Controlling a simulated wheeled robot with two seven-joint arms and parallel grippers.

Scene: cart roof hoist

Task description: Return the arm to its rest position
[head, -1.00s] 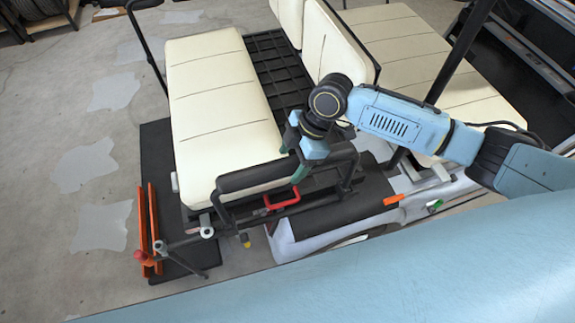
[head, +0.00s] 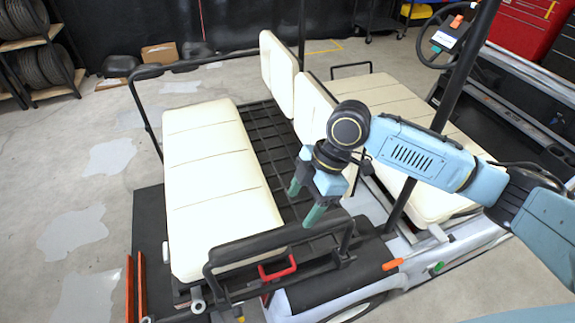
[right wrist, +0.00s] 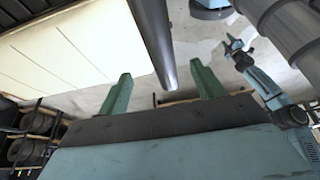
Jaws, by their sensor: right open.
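My right arm (head: 415,155) comes in from the right in the head view, bent at a dark elbow-like joint. Its right gripper (head: 305,202) hangs with green fingers apart and empty, over the dark grid floor between the seats, above the black rail (head: 262,243). In the right wrist view the right gripper (right wrist: 165,86) shows both fingers spread; a dark bar (right wrist: 153,38) passes between them in the picture, its depth unclear. What seems to be my left gripper (right wrist: 234,46) shows small there; its jaw state is unclear. It is out of the head view.
The cart's cream bench (head: 215,165) and upright backrest (head: 312,105) stand beside the arm. A red handle (head: 277,270) sits under the rail. A black post (head: 440,125) rises by the forearm.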

